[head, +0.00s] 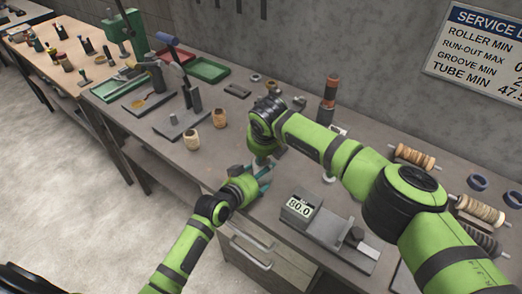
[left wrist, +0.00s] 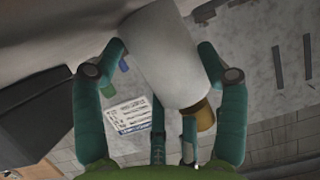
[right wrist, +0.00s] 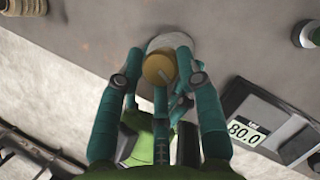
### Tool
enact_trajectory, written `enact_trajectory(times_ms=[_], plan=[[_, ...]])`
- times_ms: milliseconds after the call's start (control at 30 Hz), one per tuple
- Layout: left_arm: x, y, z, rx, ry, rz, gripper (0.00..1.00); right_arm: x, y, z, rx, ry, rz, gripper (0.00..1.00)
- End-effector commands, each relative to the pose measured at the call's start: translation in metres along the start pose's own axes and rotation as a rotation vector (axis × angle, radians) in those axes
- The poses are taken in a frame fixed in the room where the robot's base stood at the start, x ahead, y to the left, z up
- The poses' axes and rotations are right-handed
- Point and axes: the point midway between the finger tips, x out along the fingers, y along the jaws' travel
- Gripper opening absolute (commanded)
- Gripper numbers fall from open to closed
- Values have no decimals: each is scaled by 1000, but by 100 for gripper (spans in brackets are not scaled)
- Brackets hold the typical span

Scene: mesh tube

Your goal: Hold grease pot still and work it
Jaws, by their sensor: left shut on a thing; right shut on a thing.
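The grease pot shows in the left wrist view as a plain white cylinder (left wrist: 165,55) with a brass-coloured cap (left wrist: 206,114) at one end. My left gripper (head: 264,180) is shut on its white body near the bench's front edge. My right gripper (head: 262,158) comes down from above and is shut at the brass cap, which shows between its fingers in the right wrist view (right wrist: 158,69). The white body (right wrist: 172,42) shows just behind the cap there. In the head view, the grippers hide most of the pot.
A gauge reading 80.0 (head: 300,207) stands on the bench right of the grippers. Two small wooden pieces (head: 190,138) (head: 219,118) stand to the left. Thread spools (head: 415,157) lie at the right; red and green trays (head: 207,69) are at the back.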

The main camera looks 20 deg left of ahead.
Motion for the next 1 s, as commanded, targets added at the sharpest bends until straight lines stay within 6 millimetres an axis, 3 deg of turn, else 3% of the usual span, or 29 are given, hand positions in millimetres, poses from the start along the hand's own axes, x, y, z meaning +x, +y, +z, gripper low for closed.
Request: enact_trajectory(times_ms=[500,1000], plan=[[0,6,5,-9,-10,12,28,0,-6,5,329,-16,-168,4],[0,5,6,-9,-11,10,28,0,-7,4,403,-16,-205,4]])
